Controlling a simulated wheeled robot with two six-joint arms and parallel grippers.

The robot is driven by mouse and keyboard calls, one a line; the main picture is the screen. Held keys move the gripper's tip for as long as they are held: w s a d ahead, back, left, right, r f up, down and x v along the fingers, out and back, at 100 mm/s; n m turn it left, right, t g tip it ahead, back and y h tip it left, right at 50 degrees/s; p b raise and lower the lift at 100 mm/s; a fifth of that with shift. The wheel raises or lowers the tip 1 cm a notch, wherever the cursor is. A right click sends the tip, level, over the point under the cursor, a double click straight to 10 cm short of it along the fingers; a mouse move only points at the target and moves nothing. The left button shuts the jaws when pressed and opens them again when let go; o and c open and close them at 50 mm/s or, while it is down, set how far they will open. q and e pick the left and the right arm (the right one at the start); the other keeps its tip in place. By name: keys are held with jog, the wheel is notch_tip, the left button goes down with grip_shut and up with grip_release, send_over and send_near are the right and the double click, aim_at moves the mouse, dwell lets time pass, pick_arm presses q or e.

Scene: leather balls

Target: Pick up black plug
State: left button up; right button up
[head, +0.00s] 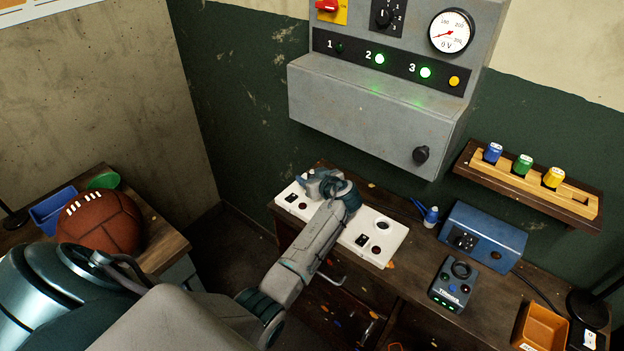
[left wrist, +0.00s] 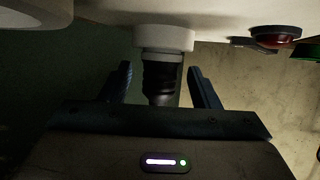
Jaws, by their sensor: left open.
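The black plug (left wrist: 160,78) shows in the left wrist view, standing in a round white collar (left wrist: 164,38) on the white panel. My left gripper (left wrist: 160,84) is open, with one dark finger on each side of the plug and a visible gap at both sides. An empty-looking round socket (head: 383,225) shows on the panel's right part. My right gripper is not in view.
A grey control cabinet (head: 370,105) with a black knob (head: 421,155) overhangs the bench behind the panel. A blue box (head: 482,238), a dark handheld device (head: 453,284) and an orange bin (head: 541,327) stand to the right. A football (head: 98,222) lies on the left table.

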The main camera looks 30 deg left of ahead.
pick_arm(q)
jog(key=shift+d, duration=0.1)
jog(key=c, duration=1)
jog(key=shift+r, duration=0.1)
jog(key=shift+r, duration=0.1)
